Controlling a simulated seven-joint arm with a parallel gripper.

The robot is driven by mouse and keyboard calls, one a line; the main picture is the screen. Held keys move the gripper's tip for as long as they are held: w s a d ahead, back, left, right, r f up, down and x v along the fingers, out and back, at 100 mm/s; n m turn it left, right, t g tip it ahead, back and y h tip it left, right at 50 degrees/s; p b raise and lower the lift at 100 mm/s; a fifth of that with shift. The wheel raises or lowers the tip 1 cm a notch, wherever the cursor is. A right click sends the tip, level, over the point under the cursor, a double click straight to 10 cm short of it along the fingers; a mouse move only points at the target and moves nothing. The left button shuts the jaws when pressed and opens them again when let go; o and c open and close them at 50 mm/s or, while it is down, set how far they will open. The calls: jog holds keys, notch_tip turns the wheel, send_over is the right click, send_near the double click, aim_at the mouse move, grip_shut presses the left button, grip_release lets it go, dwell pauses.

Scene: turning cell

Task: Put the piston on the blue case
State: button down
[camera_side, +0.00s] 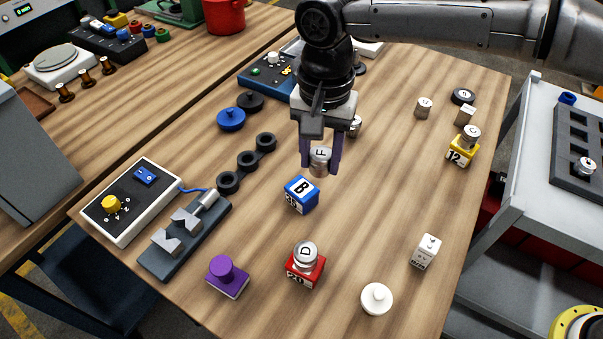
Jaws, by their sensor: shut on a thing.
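My gripper (320,162) points down over the middle of the table, shut on a silver piston (320,160) marked F. The piston is held upright between the two purple fingers. The blue case (301,195), a small block marked B, stands on the table just below and slightly left of the piston in the picture. The piston appears to be above the table and apart from the blue case; the exact height cannot be told from this one view. Nothing rests on the top of the blue case.
A red case (305,268) carries a silver piston marked D. A purple knobbed block (227,276), a white knob (376,299), a white block (425,252) and black rings (247,161) stand around. Bare wood lies right of the blue case.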

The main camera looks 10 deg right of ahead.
aim_at(301, 189)
jog(key=f, duration=0.1)
jog(key=w+a+f, duration=0.2)
jog(key=shift+w+a+f, duration=0.1)
jog(key=shift+w+f, duration=0.05)
jog(key=shift+f, duration=0.25)
jog(key=shift+w+a+f, duration=0.1)
jog(key=shift+f, duration=1.55)
jog(key=shift+f, duration=0.2)
jog(key=shift+c, duration=2.1)
grip_release()
jog(key=shift+r, duration=0.1)
notch_tip(301, 189, up, 12)
jog(key=shift+r, duration=0.15)
